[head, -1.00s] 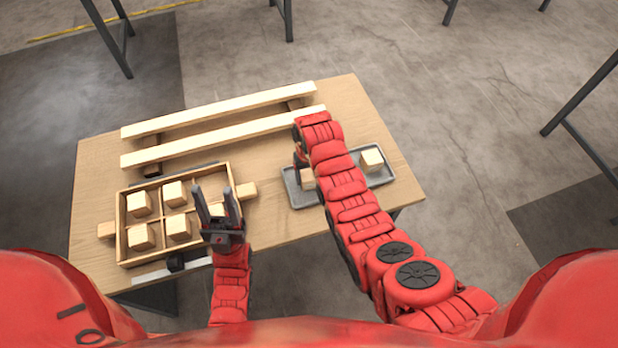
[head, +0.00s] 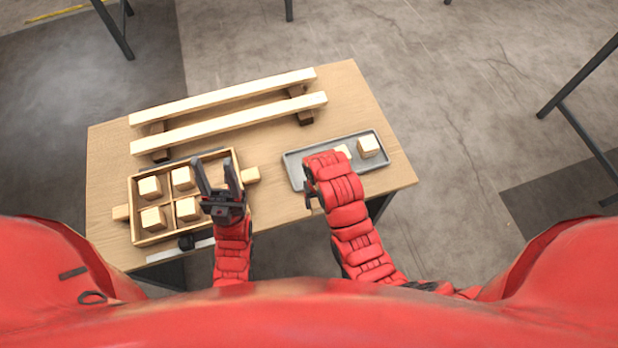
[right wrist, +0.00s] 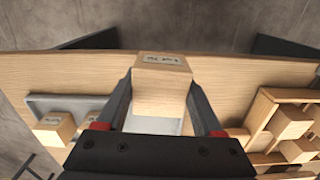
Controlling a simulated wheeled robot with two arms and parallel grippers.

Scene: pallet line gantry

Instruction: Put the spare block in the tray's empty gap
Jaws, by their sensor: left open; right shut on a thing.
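The wooden tray (head: 134,213) stands at the left of the table and holds several pale wooden blocks (head: 149,187) in compartments. My left gripper (head: 213,163) is open above its right column and partly hides it, so I cannot tell which compartment is empty. My right gripper (right wrist: 162,105) is shut on the spare block (right wrist: 162,90), which has a printed label on one face. In the head view my right gripper (head: 308,190) is at the grey tray's left front, with the held block hidden by the arm.
The grey tray (head: 300,158) at the table's right holds two more blocks (head: 368,146), one partly hidden by my arm. Two raised wooden rails (head: 230,123) run along the back. Bare tabletop (head: 275,195) lies between the trays.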

